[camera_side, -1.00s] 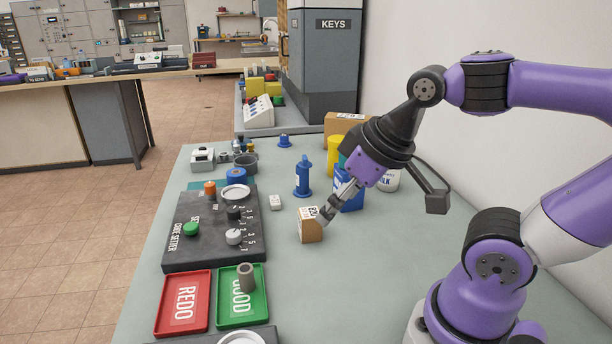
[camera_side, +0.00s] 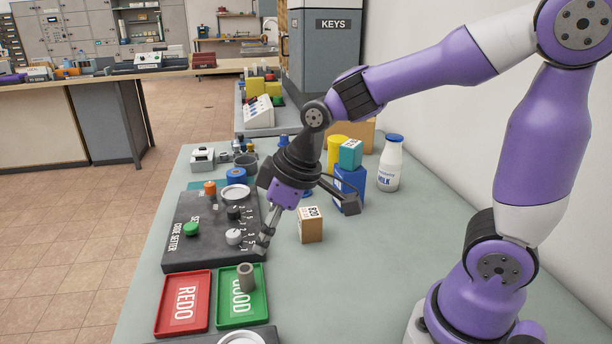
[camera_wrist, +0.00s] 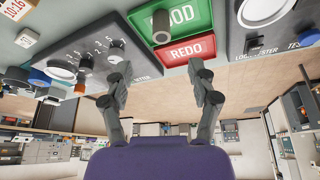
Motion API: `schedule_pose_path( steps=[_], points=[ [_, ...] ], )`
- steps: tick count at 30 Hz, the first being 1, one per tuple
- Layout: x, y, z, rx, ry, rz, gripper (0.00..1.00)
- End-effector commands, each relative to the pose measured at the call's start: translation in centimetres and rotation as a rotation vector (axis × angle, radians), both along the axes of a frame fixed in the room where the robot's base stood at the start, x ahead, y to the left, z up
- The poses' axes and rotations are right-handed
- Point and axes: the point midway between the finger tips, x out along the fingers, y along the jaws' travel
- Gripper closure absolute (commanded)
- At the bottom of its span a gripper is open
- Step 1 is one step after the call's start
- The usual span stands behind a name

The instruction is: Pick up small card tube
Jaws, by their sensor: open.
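The small card tube (camera_side: 246,276) is a grey-brown hollow cylinder standing upright on the green GOOD tray (camera_side: 227,312). It also shows in the wrist view (camera_wrist: 161,24), at the top, ahead of the fingers and on the edge of the GOOD tray. My gripper (camera_side: 263,245) is open and empty, above the right edge of the code setter panel, a little behind and above the tube. In the wrist view my two fingers (camera_wrist: 158,82) are spread apart with nothing between them.
The red REDO tray (camera_side: 183,303) lies left of the GOOD tray. The code setter panel (camera_side: 190,252) with its knobs lies behind both trays. A brown box (camera_side: 311,226), a blue box (camera_side: 355,188) and a milk bottle (camera_side: 390,165) stand to the right. The table's front right is clear.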

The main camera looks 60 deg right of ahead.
Motion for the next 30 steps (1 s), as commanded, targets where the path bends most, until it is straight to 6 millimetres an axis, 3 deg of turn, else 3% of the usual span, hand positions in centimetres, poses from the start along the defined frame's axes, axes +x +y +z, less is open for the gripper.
schedule_pose_path(
  steps=[9, 16, 24, 30],
  points=[
    [1.8, 1.1, -4.4, 0.003, 0.01, 0.028, 0.32],
    [2.6, 1.3, -6.0, 0.002, 0.008, 0.025, 0.32],
    [4.1, 2.0, -9.4, 0.002, 0.009, 0.025, 0.32],
    [4.4, 2.1, -10.1, 0.002, 0.005, 0.023, 0.32]
  ],
)
